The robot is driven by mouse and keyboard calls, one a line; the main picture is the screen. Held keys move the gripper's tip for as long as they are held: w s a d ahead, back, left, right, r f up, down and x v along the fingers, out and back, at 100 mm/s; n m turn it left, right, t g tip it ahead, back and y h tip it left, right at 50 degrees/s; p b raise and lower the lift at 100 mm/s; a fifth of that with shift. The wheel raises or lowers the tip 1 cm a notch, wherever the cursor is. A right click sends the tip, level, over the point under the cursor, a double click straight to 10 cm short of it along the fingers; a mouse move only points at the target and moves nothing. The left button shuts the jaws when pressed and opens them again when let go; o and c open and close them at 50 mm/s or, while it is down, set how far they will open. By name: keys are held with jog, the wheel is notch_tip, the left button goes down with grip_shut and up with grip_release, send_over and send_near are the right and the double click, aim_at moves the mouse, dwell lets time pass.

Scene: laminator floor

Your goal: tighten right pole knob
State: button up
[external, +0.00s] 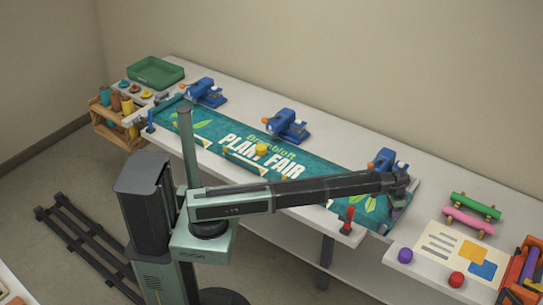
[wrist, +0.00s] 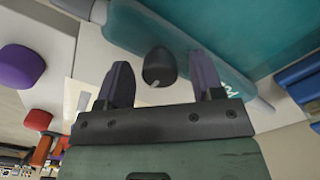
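The right pole knob (wrist: 158,68) is a dark rounded knob with a pale pointer mark, seen in the wrist view. It sits beside the teal pole (wrist: 180,42) at the edge of the banner (wrist: 235,25). My gripper (wrist: 159,60) is open, with one finger on each side of the knob and visible gaps to both. I cannot tell how deep the fingers reach. In the external view my wrist (external: 397,182) is over the right end of the teal plant fair banner (external: 325,180); the arm hides the knob there.
Blue clamps (external: 286,126) line the banner's far edge; one is close behind my wrist. A red-handled part (external: 347,220) stands at the near edge. A purple knob (external: 405,255) and a red knob (external: 456,279) are to the right, by a printed card (external: 460,250).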

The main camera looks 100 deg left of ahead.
notch_tip(320, 180, up, 11)
jog(key=p, duration=1.1)
jog(key=shift+f, duration=0.1)
jog(key=s+d+m, duration=0.1)
jog(key=s+d, duration=0.6)
jog(key=s, duration=0.4)
jog(key=s+d+m, duration=0.1)
jog(key=s+d, duration=0.7)
jog(key=s, duration=0.4)
jog(key=s+d, duration=0.8)
jog(key=s, duration=0.3)
jog(key=shift+s+m, duration=0.15)
jog(key=shift+m, duration=0.25)
